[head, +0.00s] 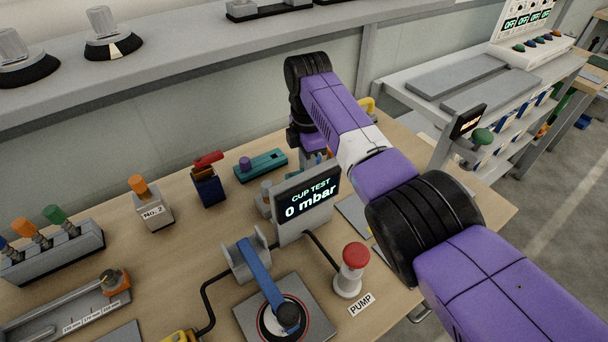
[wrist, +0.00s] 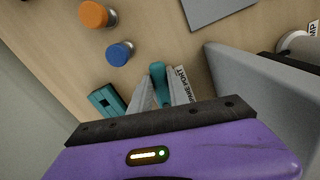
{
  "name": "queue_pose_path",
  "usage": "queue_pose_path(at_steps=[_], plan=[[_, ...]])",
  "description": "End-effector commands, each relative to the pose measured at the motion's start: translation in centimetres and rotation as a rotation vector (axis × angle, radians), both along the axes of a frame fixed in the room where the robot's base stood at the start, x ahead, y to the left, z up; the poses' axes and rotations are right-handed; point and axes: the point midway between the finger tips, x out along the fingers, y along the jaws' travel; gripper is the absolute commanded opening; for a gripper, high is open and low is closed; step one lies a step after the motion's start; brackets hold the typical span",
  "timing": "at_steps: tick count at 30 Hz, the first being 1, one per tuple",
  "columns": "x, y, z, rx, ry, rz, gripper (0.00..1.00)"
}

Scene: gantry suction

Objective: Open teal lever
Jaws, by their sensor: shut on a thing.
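In the wrist view, the teal lever (wrist: 158,72) stands between the two grey fingers of my gripper (wrist: 163,82), which is shut on it. Only the lever's upper end shows; the fingers hide the rest. A white label ending in "PORT" (wrist: 182,86) lies just right of the fingers. In the head view, my gripper and the lever are largely hidden behind the "CUP TEST 0 mbar" display (head: 306,200) and my arm.
A teal block with a purple knob (head: 261,165) lies left of my gripper's area. A red-handled blue block (head: 208,183), a "NO. 2" post (head: 151,206) and a red pump button (head: 354,262) stand on the bench. Orange (wrist: 94,14) and blue (wrist: 119,53) knobs stand near my fingers.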

Motion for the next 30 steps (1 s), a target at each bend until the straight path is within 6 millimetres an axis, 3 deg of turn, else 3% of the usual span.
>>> queue_pose_path(at_steps=[12, 29, 30], plan=[[0.91, 0.53, 0.12, 0.002, -0.006, 0.199, 0.0], [1.0, 0.64, 0.22, 0.002, -0.006, 0.233, 0.0], [1.0, 0.64, 0.23, 0.002, -0.006, 0.233, 0.26]])
